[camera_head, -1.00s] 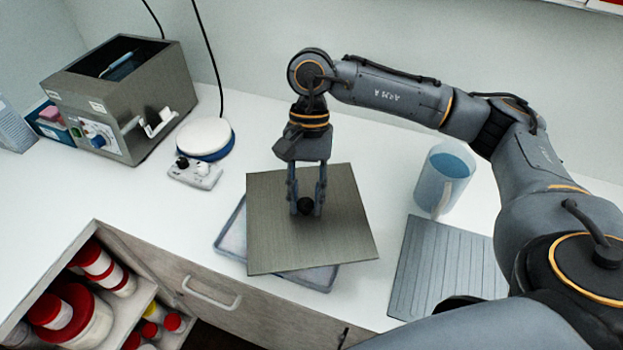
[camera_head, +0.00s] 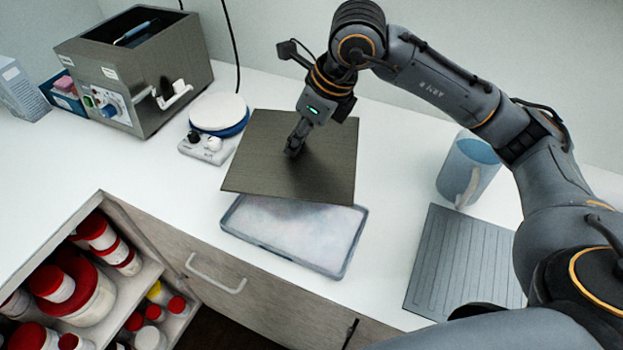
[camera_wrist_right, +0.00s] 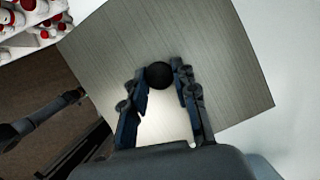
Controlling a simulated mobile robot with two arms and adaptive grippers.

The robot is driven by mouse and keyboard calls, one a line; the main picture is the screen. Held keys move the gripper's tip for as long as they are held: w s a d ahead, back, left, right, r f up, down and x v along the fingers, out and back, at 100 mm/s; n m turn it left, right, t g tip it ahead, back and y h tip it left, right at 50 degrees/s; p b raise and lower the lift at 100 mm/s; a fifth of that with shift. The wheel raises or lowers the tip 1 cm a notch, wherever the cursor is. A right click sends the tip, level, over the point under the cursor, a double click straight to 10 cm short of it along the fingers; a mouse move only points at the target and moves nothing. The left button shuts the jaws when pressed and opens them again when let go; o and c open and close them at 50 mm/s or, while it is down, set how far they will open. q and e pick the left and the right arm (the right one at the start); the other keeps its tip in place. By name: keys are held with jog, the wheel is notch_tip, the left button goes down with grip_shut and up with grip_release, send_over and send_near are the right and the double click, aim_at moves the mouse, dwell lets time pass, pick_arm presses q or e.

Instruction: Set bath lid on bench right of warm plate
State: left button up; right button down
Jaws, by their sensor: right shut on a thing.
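The bath lid (camera_head: 320,170) is a flat square metal plate with a round black knob. It also fills much of the right wrist view (camera_wrist_right: 215,60). My right gripper (camera_head: 293,152) is shut on the black knob (camera_wrist_right: 158,75), one finger on each side. The lid is right of the warm plate (camera_head: 218,112), a white round top with a blue rim, and behind the shallow tray. I cannot tell whether it touches the bench. The water bath (camera_head: 150,85) at the back left is an open metal box. My left gripper is not in view.
The shallow grey tray (camera_head: 345,262) lies in front of the lid at the bench edge. A blue jug (camera_head: 462,165) and a ribbed grey mat (camera_head: 462,262) are on the right. An open drawer with red-capped jars (camera_head: 85,285) is at front left.

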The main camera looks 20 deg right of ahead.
aim_at(330, 120)
jog(key=m, duration=0.1)
jog(key=w+m+h, duration=0.1)
jog(key=shift+r+m+t+b, duration=0.3)
jog(key=shift+m, duration=0.1)
jog(key=shift+w+d, duration=0.1)
jog(key=shift+w, duration=0.05)
jog(key=shift+m, duration=0.3)
jog(key=w+d+f+p, duration=0.1)
jog(key=d, duration=0.1)
jog(key=w+d+f+p, duration=0.1)
jog(key=d, duration=0.2)
jog(key=w+d+f+p, duration=0.1)
jog(key=w+d, duration=0.1)
jog(key=d, duration=0.1)
jog(key=shift+d+f, duration=0.15)
jog(key=shift+f, duration=0.15)
jog(key=d+f, duration=0.1)
jog(key=w+d+f, duration=0.1)
jog(key=f, duration=0.2)
jog(key=shift+w+d+f+p, duration=0.15)
jog(key=shift+w+d+p, duration=0.15)
jog(key=shift+d+p, duration=0.1)
jog(key=shift+w+d+f, duration=0.25)
jog(key=shift+d+f, duration=0.05)
jog(key=shift+f, duration=0.25)
jog(key=f+p, duration=0.2)
jog(key=f, duration=0.1)
jog(key=shift+w+d, duration=0.1)
jog(key=shift+d, duration=0.2)
jog(key=shift+f, duration=0.45)
